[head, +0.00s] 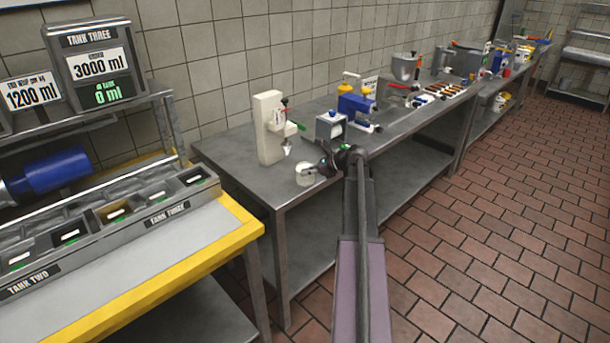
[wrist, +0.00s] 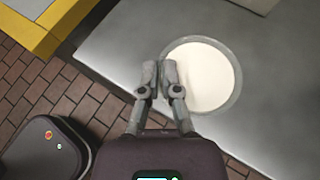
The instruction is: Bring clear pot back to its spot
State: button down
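The clear pot (wrist: 212,78), round and filled with white cream, is in the wrist view just right of my fingertips. In the head view the pot (head: 305,174) shows small and white at the near edge of the grey metal table. My gripper (wrist: 160,72) has its two fingers nearly together at the pot's left rim, one outside and one inside, so it looks shut on the pot's wall. My gripper also shows dark in the head view (head: 322,168). The pot looks upright; I cannot tell whether it touches the table.
A cream-coloured dispenser (head: 269,128) stands behind the pot on the metal table (head: 235,150). A blue machine (head: 356,105) and other equipment stand further right. A yellow-edged bench (head: 150,270) with labelled tank bins is at left. The tiled floor at right is clear.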

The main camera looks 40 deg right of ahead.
jog(key=c, duration=0.8)
grip_release()
jog(key=shift+r, duration=0.1)
jog(key=p+v, duration=0.5)
jog(key=v, duration=0.7)
